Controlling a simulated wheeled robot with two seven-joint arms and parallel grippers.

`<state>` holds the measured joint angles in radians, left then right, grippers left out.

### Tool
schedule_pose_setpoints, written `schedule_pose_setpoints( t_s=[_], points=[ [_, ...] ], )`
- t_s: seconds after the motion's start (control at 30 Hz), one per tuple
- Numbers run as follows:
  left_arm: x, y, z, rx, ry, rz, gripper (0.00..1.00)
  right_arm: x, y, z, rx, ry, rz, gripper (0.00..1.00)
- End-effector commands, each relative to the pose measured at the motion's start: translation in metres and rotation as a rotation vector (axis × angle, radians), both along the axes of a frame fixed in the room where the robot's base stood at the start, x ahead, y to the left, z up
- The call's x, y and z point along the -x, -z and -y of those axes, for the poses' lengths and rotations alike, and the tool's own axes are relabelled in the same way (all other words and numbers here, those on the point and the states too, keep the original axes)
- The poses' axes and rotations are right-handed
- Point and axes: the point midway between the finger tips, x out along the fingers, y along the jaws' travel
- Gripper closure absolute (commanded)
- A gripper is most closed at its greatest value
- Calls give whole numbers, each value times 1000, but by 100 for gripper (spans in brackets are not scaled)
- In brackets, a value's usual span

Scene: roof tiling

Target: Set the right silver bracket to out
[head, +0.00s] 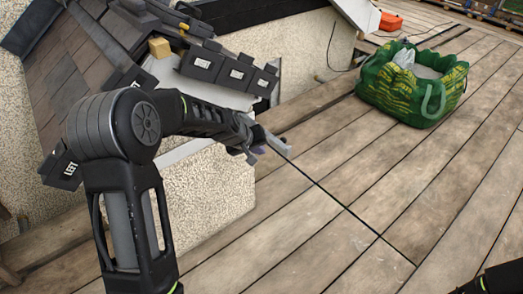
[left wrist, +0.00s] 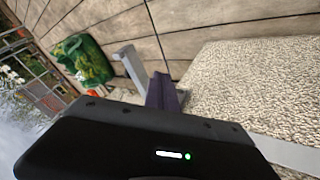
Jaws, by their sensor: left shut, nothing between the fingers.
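A silver bracket (head: 278,145) shows just past the tip of my left gripper (head: 256,150), at the right end of the low wall. In the left wrist view the bracket (left wrist: 130,66) is a grey bent bar beside the purple fingers of my left gripper (left wrist: 164,92). The fingers are shut with nothing between them. They are close to the bracket; I cannot tell whether they touch it. My forearm and gripper hide part of the bracket and its mount.
Dark tiles with white labels (head: 237,73) lie along the roof edge above my left arm. A yellow block (head: 159,47) sits on the roof. A green bag (head: 413,85) stands on the plank deck, with an orange case (head: 390,21) behind.

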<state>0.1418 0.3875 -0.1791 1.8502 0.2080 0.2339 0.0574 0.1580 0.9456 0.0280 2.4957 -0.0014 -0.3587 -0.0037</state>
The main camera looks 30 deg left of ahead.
Motion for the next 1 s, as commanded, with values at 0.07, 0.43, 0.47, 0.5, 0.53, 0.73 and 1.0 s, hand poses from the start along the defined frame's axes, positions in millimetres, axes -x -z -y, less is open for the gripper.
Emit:
schedule_pose_setpoints(
  t_s=[0.07,0.43,0.47,0.5,0.53,0.73,1.0],
  points=[
    [11,-17,4,0,2,0,100,0,-7,0,1,1,0,56],
    [41,-53,10,1,0,-4,100,0,-20,0,0,1,0,56],
    [41,-53,10,1,0,-4,100,0,-20,0,0,1,0,56],
    [42,-53,10,1,-1,-5,100,0,-19,0,0,1,0,56],
    [42,-53,10,1,-1,-5,100,0,-19,0,0,1,0,56],
    [42,-53,10,1,-1,-5,100,0,-19,0,0,1,0,56],
    [41,-53,9,-4,2,0,100,0,-19,0,0,1,0,56]
  ],
)
